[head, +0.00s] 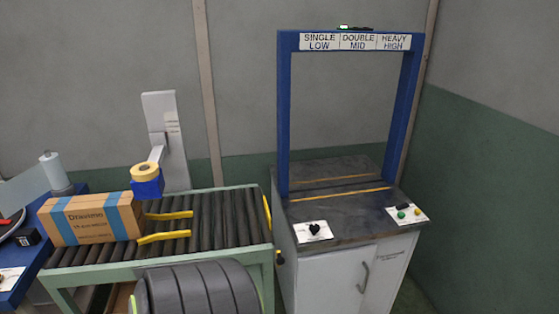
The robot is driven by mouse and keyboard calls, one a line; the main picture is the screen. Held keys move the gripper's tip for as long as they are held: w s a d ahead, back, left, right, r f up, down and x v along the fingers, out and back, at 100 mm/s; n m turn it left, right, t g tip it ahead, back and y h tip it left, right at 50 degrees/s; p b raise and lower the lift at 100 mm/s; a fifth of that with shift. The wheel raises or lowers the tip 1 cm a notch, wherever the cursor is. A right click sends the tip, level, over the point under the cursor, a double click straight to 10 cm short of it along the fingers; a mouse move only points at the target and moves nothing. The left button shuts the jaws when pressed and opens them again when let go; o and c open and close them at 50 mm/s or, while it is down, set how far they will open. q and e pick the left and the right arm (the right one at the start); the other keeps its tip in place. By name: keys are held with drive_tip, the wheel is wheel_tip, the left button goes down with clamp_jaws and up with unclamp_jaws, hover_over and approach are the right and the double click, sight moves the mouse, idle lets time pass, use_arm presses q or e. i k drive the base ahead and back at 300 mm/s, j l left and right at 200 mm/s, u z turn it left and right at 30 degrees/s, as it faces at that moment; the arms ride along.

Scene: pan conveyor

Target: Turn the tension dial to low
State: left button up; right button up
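The dial, a small black knob (314,230), sits on a white plate (325,236) at the front left corner of the strapping machine's dark top (350,222). Its pointer direction is too small to read. A sign (354,42) on the machine's blue arch reads SINGLE LOW, DOUBLE MID and HEAVY HIGH from left to right. A small green light (344,27) shows above it. Neither of my grippers is in the head view.
A second plate with green (401,214) and yellow (417,212) buttons is at the machine's right. A roller conveyor (215,218) with yellow guides (165,237) adjoins on the left. A cardboard box (88,219) sits on it. A dark segmented shape partly covers the conveyor's front.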

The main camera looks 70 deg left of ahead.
sight(313, 228)
drive_tip(key=u, duration=1.8)
